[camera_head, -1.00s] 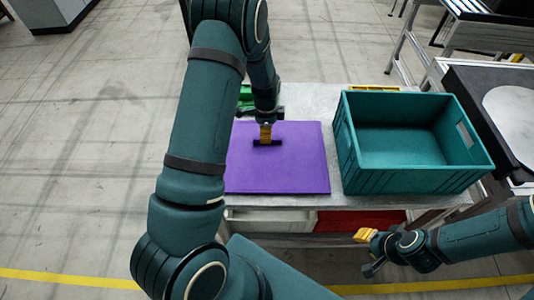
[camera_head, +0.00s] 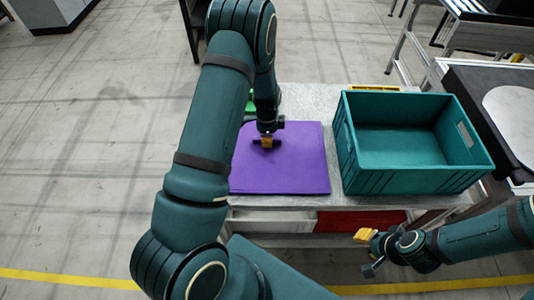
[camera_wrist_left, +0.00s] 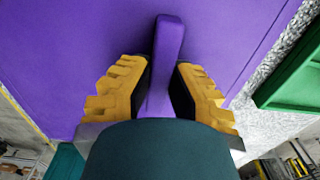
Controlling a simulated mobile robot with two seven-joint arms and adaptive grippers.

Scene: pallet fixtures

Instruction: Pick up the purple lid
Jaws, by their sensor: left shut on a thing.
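The purple lid (camera_head: 300,170) is a flat panel on the left part of the grey table, left of the teal crate. My left gripper (camera_head: 266,142) is over the lid's middle, toward its far side. In the left wrist view, the lid (camera_wrist_left: 70,60) fills the upper part, and its upright purple handle (camera_wrist_left: 167,55) stands between the yellow fingers of my left gripper (camera_wrist_left: 163,85), which is shut on it. The lid's far left part is hidden by my left arm. My right gripper (camera_head: 365,237) is low at the right, away from the lid; its finger opening is unclear.
The open, empty teal crate (camera_head: 365,172) stands close to the right of the lid. A green object (camera_head: 250,104) is partly hidden behind my left arm; green also shows in the wrist view (camera_wrist_left: 290,75). Red and white bins sit below the tabletop.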

